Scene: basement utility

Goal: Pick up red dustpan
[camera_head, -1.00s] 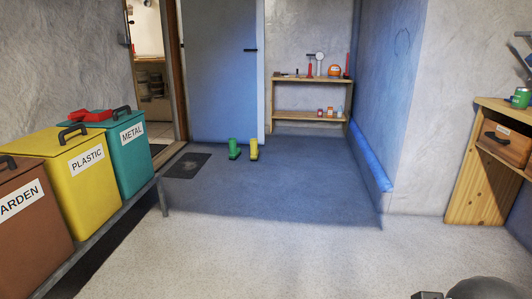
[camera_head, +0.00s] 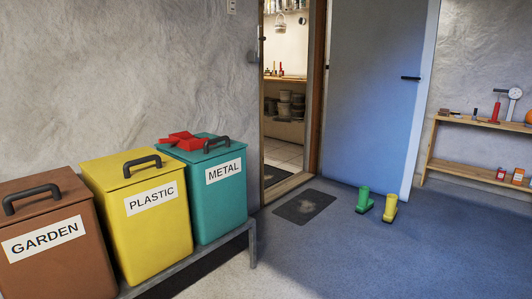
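The red dustpan (camera_head: 186,141) lies on the lid of the teal bin labelled METAL (camera_head: 220,200), toward the left of the picture. It rests beside the bin's dark handle. My gripper is not in view.
The METAL bin stands in a row with a yellow PLASTIC bin (camera_head: 150,235) and a brown GARDEN bin (camera_head: 50,268) on a low grey stand (camera_head: 252,243). A doorway, a dark mat (camera_head: 304,207) and green and yellow boots (camera_head: 365,199) are to the right. The near floor right of the stand is clear.

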